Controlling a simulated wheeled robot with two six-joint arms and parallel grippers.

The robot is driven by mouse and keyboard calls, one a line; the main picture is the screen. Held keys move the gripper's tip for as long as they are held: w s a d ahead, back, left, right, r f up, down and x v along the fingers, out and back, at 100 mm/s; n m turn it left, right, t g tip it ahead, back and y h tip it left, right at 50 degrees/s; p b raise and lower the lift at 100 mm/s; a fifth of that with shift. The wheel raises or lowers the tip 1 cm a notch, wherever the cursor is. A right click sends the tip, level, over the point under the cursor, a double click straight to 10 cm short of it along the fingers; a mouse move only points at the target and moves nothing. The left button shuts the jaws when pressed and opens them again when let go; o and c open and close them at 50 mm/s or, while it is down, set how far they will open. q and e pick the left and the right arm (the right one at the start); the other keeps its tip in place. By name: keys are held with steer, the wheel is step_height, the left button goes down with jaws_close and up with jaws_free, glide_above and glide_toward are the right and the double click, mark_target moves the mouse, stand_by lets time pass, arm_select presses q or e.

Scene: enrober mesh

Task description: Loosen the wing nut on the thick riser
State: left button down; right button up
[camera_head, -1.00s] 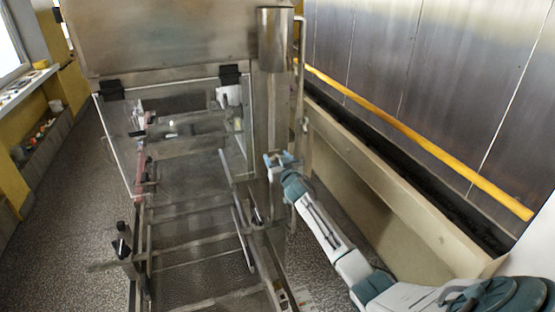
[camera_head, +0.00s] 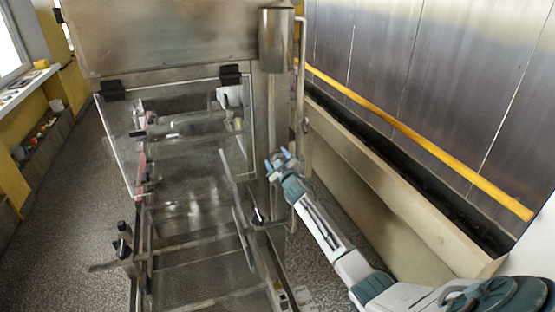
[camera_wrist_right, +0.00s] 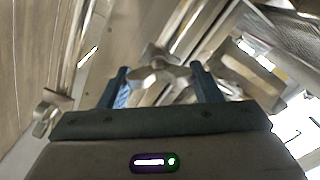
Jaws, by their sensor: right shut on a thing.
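A metal wing nut (camera_wrist_right: 155,74) with spread wings shows between the two blue fingers of my right gripper (camera_wrist_right: 164,84) in the wrist view. The fingers are shut on it, one on each side. In the head view my right gripper (camera_head: 278,162) is at the foot of the thick upright riser (camera_head: 279,105), beside the machine frame, and its fingers point up and left. The wing nut is too small to make out there. My left gripper is not in view.
A second wing-shaped metal part (camera_wrist_right: 45,113) shows at the left of the wrist view. A thin pipe (camera_head: 302,75) runs beside the riser. The mesh conveyor frame (camera_head: 195,250) lies left of my arm, and a long trough (camera_head: 400,195) lies right of it.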

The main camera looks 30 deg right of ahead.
steer(key=n, duration=0.5)
steer(key=shift+a+f+n+p, duration=0.1)
steer(key=shift+n+p, duration=0.2)
steer(key=shift+p, duration=0.1)
steer(key=n, duration=0.5)
steer(key=shift+f+p, duration=0.15)
steer(key=shift+p, duration=0.15)
steer(key=o, duration=1)
steer(key=shift+s, duration=0.1)
steer(key=shift+s+a, duration=0.1)
steer(key=shift+s, duration=0.15)
steer(key=b+v, duration=0.1)
steer(key=v, duration=0.9)
